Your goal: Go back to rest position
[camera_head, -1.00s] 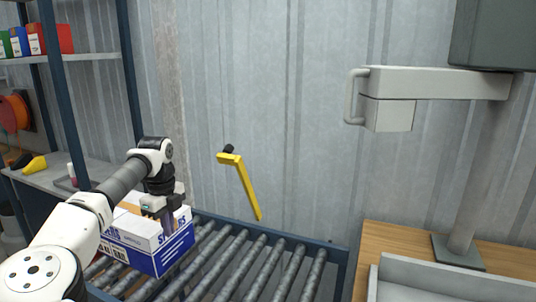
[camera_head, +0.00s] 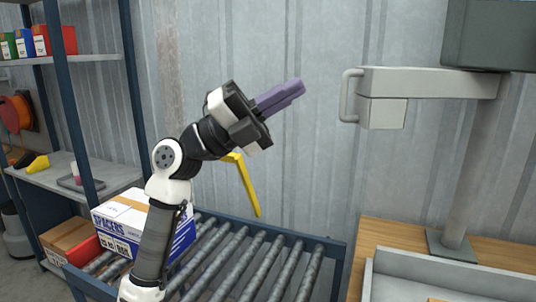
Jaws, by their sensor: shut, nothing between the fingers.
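My gripper (camera_head: 284,97) is raised in front of the corrugated wall, above the roller conveyor. Its purple fingers point up and to the right. They are shut together with nothing between them. My arm rises from the bottom of the picture and bends at the elbow. It covers part of the conveyor and part of a white and blue box.
The white and blue box (camera_head: 182,232) stands on the roller conveyor (camera_head: 246,262). A brown and red box (camera_head: 75,240) is to its left. A yellow bar (camera_head: 247,186) is behind my arm. Shelves (camera_head: 100,178) stand left, a wooden table (camera_head: 395,240) right.

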